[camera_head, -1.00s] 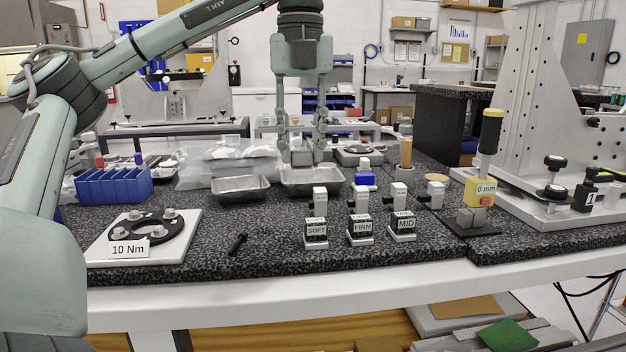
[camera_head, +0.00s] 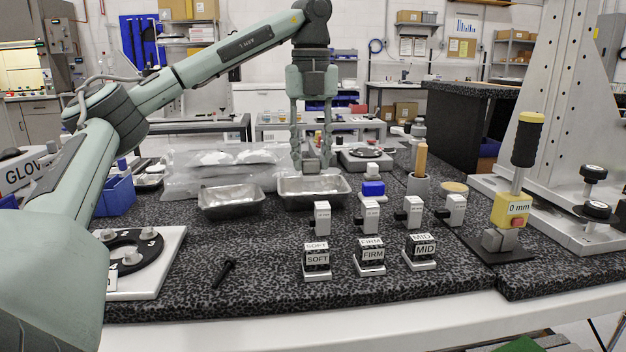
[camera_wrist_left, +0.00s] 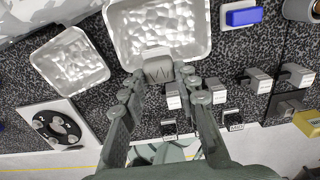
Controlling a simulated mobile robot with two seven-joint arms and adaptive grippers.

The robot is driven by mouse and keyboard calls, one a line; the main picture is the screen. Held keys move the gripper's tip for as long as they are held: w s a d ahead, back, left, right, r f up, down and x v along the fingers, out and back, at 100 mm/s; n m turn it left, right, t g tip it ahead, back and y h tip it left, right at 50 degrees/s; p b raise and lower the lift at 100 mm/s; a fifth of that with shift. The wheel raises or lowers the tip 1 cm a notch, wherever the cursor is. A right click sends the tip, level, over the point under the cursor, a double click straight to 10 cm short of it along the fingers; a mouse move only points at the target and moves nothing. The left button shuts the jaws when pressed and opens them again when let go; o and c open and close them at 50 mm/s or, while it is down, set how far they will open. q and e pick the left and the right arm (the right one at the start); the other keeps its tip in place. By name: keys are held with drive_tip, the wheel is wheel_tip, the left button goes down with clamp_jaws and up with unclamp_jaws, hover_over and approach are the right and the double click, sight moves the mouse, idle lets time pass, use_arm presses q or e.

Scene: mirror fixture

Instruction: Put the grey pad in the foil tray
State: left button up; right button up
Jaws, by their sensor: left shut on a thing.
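My left gripper (camera_head: 311,165) is shut on a grey pad (camera_wrist_left: 157,63), a small block with dark marks on its face. In the wrist view the pad lies between the fingertips, over the near edge of the larger silvery tray (camera_wrist_left: 195,47). In the head view this tray (camera_head: 313,201) is directly below and around the gripper; whether the pad touches it I cannot tell. A second, smaller silvery tray (camera_head: 231,211) sits to its left, and also shows in the wrist view (camera_wrist_left: 70,60). Both trays look empty. My right gripper is not in view.
Three small label stands, SOFT (camera_head: 317,260), FIRM (camera_head: 370,254) and MID (camera_head: 420,250), stand in front. A blue-capped block (camera_head: 373,188) is right of the larger tray. Plastic bags (camera_head: 215,165) lie behind. A yellow gauge post (camera_head: 512,210) stands right.

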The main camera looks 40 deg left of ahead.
sight(313, 160)
use_arm(q)
drive_tip(key=w+a+f, duration=0.2)
drive_tip(key=w, duration=0.1)
drive_tip(key=shift+a+f, duration=0.15)
drive_tip(key=shift+f, duration=2)
drive_tip(key=o, duration=1.1)
drive_tip(key=shift+o, duration=0.2)
wheel_tip(313, 160, up, 12)
